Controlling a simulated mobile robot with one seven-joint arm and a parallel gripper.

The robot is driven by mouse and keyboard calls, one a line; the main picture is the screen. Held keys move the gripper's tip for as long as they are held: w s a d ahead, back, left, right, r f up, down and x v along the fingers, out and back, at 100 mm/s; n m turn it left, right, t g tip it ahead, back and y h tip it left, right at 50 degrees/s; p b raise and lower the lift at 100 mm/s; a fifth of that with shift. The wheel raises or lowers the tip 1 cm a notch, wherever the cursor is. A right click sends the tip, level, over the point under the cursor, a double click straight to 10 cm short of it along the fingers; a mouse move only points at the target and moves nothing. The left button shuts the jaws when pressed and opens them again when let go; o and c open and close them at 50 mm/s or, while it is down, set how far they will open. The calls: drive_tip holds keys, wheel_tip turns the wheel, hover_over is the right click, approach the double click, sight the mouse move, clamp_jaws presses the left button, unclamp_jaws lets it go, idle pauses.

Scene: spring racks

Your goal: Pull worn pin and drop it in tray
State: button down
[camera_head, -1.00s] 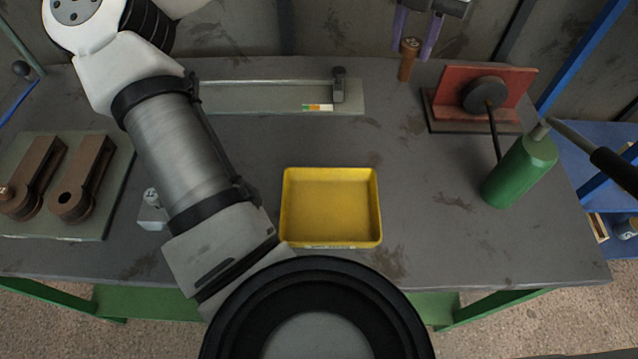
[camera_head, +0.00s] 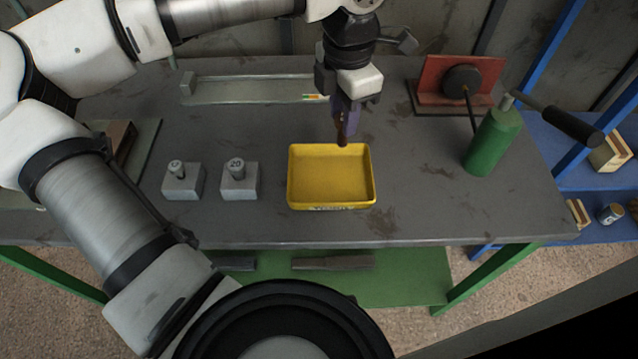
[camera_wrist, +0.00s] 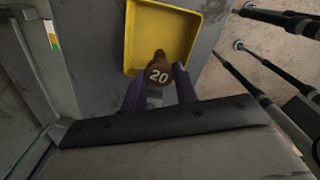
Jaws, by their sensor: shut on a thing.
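The worn pin is brown and marked 20 on its head (camera_wrist: 158,74). My gripper (camera_head: 344,112) is shut on the pin, with a purple finger on each side of it in the wrist view. The pin's brown shank (camera_head: 342,130) hangs down from the fingers in the head view. The yellow tray (camera_head: 332,207) is empty and lies on the grey bench. The pin hangs over or just behind the tray's back edge; its exact height above the tray cannot be told. The tray also shows in the wrist view (camera_wrist: 131,35).
Two grey blocks with numbered pins, the left block (camera_head: 183,186) and the right block (camera_head: 240,186), stand left of the tray. A green bottle (camera_head: 492,142) and a red-backed fixture (camera_head: 437,88) stand to the right. A long grey plate (camera_head: 250,90) lies at the back.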

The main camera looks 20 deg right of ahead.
drive_tip(key=shift+f+b, duration=1.4)
drive_tip(key=shift+f, duration=1.7)
drive_tip(key=c, duration=1)
unclamp_jaws()
drive_tip(key=shift+r, duration=0.15)
wheel_tip(320, 180, up, 14)
drive_tip(key=shift+f+b, duration=0.2)
drive_tip(key=shift+b, duration=0.65)
drive_tip(key=shift+s, duration=0.1)
